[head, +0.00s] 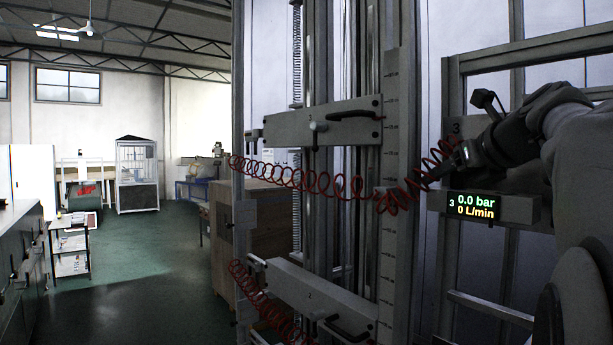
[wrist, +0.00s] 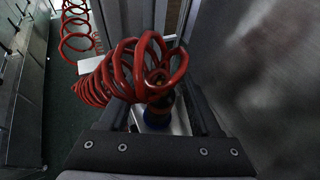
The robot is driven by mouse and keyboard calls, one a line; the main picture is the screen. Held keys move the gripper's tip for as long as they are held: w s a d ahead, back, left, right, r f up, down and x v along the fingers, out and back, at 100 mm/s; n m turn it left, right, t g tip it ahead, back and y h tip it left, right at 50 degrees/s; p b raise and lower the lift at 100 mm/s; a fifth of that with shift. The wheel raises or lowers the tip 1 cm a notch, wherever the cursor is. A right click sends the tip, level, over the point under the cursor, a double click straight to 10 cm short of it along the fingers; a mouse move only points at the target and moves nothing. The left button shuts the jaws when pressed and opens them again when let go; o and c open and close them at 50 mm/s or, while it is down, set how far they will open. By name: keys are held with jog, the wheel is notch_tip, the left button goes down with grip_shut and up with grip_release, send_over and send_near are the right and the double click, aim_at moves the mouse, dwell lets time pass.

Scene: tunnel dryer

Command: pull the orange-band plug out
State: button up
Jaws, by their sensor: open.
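My gripper (head: 462,158) is at the right of the head view, by the panel marked 3. In the wrist view my gripper (wrist: 158,112) is open, its dark fingers on either side of a plug end (wrist: 157,80) at the end of a red coiled hose (wrist: 120,78). Brownish and blue parts show there; I cannot make out an orange band. The hose coils cover part of the plug, and whether the fingers touch it cannot be told. In the head view the red hose (head: 315,183) runs from the left frame to beside my gripper.
A display (head: 478,207) below my gripper reads 3, 0.0 bar, 0 L/min. Grey frame posts (head: 400,120) and crossbars with black handles (head: 345,118) stand left of my arm. A second red hose (head: 255,290) hangs lower left. The green floor (head: 150,260) further left is open.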

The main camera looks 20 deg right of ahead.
grip_shut()
dwell(0.6)
